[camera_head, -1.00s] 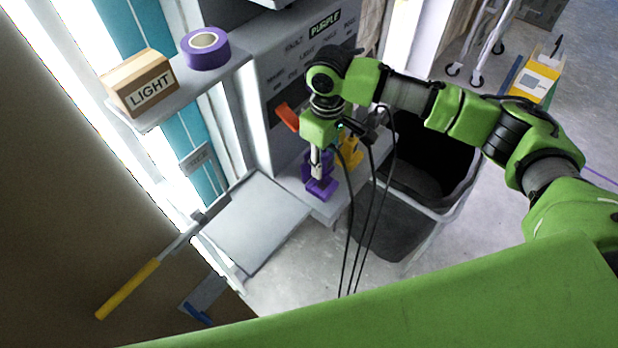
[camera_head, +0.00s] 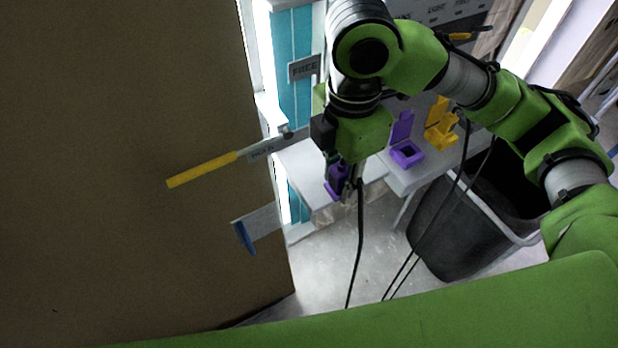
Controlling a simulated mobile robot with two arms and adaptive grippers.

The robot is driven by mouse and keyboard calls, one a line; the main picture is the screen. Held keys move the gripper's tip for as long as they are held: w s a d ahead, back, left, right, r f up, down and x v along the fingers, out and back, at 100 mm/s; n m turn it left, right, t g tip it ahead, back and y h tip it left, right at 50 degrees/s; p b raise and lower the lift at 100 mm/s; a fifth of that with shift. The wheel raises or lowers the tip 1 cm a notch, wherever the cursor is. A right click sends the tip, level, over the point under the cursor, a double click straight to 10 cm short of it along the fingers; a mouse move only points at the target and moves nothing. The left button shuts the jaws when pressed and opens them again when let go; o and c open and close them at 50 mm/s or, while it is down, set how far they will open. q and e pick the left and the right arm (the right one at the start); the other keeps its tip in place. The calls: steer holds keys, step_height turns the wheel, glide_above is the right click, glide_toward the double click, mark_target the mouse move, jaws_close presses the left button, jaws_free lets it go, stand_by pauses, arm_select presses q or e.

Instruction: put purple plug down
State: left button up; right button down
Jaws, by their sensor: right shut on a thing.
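My right gripper (camera_head: 347,188) is shut on the purple plug (camera_head: 334,180), which shows at the left of the fingers, partly hidden by them. It is over or close to the pale grey tray (camera_head: 302,165); I cannot tell if the plug touches it. The purple socket (camera_head: 406,153), with its lid up, stands on a grey ledge to the right, apart from the plug. My left gripper is not in view.
A yellow socket (camera_head: 440,125) stands right of the purple one. A black bin (camera_head: 440,228) is below the ledge. A lever with a yellow handle (camera_head: 202,169) and a blue-ended bracket (camera_head: 246,238) stick out at the brown panel (camera_head: 120,170). A sign reads FREE (camera_head: 304,68).

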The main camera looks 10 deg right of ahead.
steer(key=w+d+f, duration=0.1)
steer(key=w+f, duration=0.2)
steer(key=w, duration=0.1)
steer(key=w+d+f+p, duration=0.1)
steer(key=w+f, duration=0.2)
steer(key=w, duration=0.1)
steer(key=w+d+f+p, duration=0.1)
steer(key=w+f, duration=0.2)
steer(key=w, duration=0.2)
steer(key=shift+d+f, duration=0.2)
steer(key=shift+d, duration=0.1)
steer(key=f+p, duration=0.2)
steer(key=f, duration=0.1)
steer(key=shift+w+d, duration=0.1)
steer(key=shift+w, duration=0.1)
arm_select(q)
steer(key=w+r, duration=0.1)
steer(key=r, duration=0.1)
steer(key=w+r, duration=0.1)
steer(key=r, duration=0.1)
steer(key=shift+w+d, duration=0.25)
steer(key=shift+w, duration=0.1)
arm_select(e)
steer(key=shift+f, duration=0.3)
steer(key=shift+f, duration=0.15)
steer(key=c, duration=1.6)
jaws_free()
